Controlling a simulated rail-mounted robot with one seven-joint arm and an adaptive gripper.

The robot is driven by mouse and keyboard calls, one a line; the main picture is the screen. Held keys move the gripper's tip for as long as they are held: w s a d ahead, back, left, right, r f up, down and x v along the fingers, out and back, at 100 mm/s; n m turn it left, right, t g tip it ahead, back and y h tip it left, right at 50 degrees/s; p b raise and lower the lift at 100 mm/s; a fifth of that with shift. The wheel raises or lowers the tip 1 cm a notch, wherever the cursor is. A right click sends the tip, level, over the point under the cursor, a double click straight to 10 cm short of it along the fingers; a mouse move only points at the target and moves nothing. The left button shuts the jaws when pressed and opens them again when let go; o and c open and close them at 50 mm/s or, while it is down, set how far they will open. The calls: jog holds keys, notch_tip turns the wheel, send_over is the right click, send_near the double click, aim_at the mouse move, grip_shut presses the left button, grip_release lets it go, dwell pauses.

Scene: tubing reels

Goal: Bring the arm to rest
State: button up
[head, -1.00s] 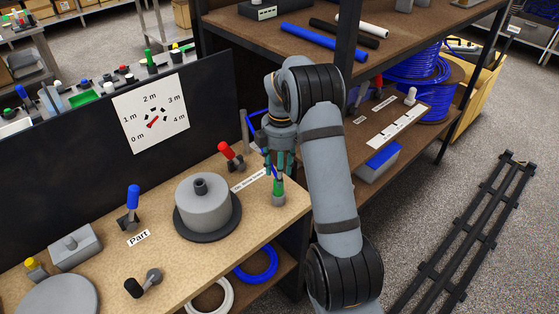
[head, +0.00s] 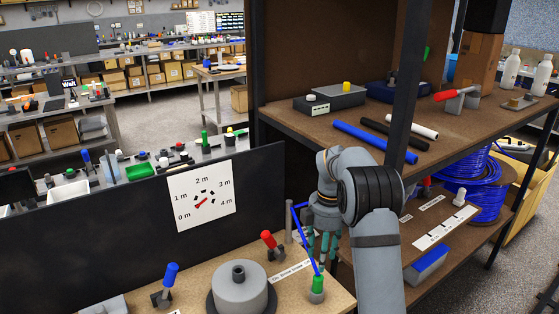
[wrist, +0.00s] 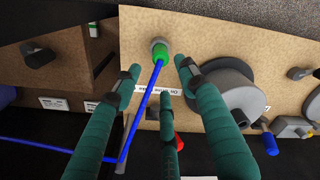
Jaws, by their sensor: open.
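My gripper (head: 321,259) hangs at the front right of the workbench, beside a green fitting (head: 318,283) on a grey base. Its teal fingers are spread open in the wrist view (wrist: 159,75). In the wrist view, the green fitting (wrist: 160,53) lies beyond the fingertips, apart from them. A thin blue tube (wrist: 142,108) runs from the fitting back between the fingers, and nothing appears clamped. In the head view, the blue tube (head: 306,236) rises from the fitting past the gripper. My arm reaches up from the bottom right and bends at the elbow.
A grey cylinder (head: 240,288) with a central knob stands left of the gripper, near a red-handled lever (head: 271,243). A dark panel (head: 130,232) with a dial sign (head: 202,195) stands behind. A shelf unit with a dark post (head: 402,95) rises close to my arm on the right.

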aim_at(319, 276)
notch_tip(319, 276, down, 13)
jog(key=shift+s+a+r, duration=0.1)
jog(key=shift+a, duration=0.05)
jog(key=r, duration=0.2)
jog(key=shift+w+r, duration=0.2)
jog(key=shift+r, duration=0.15)
jog(key=shift+s+r, duration=0.1)
jog(key=shift+r, duration=0.5)
